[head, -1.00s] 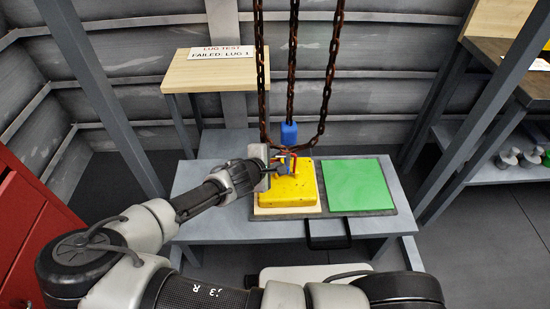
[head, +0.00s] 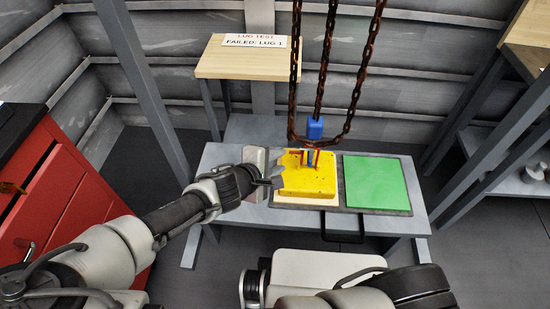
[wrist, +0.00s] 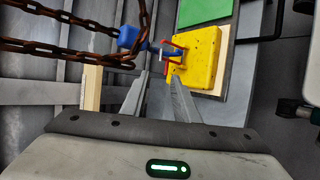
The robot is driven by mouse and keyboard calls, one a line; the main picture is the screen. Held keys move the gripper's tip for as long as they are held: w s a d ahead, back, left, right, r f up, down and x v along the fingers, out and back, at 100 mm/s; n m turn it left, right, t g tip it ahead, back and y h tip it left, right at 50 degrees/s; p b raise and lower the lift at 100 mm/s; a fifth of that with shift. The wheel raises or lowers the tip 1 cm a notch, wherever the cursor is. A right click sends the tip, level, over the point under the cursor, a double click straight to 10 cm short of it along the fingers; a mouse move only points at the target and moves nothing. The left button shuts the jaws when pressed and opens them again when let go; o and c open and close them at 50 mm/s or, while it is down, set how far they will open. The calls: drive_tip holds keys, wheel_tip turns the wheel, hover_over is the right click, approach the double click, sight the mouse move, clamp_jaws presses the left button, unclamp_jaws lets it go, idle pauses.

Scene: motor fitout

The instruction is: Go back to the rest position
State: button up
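My gripper (head: 274,182) is just left of the yellow block (head: 308,176) in the head view, apart from it. In the wrist view my gripper's two fingers (wrist: 158,88) are spread with nothing between them. The yellow block (wrist: 197,58) lies beyond the fingertips, with red prongs on top. A blue hook block (head: 314,128) hangs on rusty chains (head: 320,75) above the yellow block, and its lower end reaches down among the red prongs. I cannot tell whether they are joined. The blue block also shows in the wrist view (wrist: 128,36).
The yellow block sits on a pale board beside a green pad (head: 377,184) on a grey table (head: 225,158). A wooden stand (head: 225,62) holds a sign reading "LUG TEST FAILED: LUG 1". A red cabinet (head: 60,190) is at left. Grey posts frame both sides.

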drive_tip(key=shift+v, duration=0.95)
drive_tip(key=s+d+m+g, duration=0.5)
drive_tip(key=d+m+g, duration=0.2)
drive_tip(key=m, duration=0.1)
drive_tip(key=s+d+r+m+t+y, duration=0.1)
drive_tip(key=s+d+r+m+y, duration=0.2)
drive_tip(key=r, duration=0.7)
drive_tip(key=s+d+r+m+t, duration=0.1)
drive_tip(key=s+d+r+m, duration=0.15)
drive_tip(key=d+r, duration=0.45)
drive_tip(key=s+d+r+m+t+y, duration=0.1)
drive_tip(key=s+d+r+m+y, duration=0.15)
drive_tip(key=r, duration=0.95)
wheel_tip(320, 180, up, 22)
drive_tip(key=p, duration=2.3)
drive_tip(key=shift+s+a+r, duration=0.15)
drive_tip(key=shift+s+a, duration=0.25)
drive_tip(key=shift+a, duration=0.05)
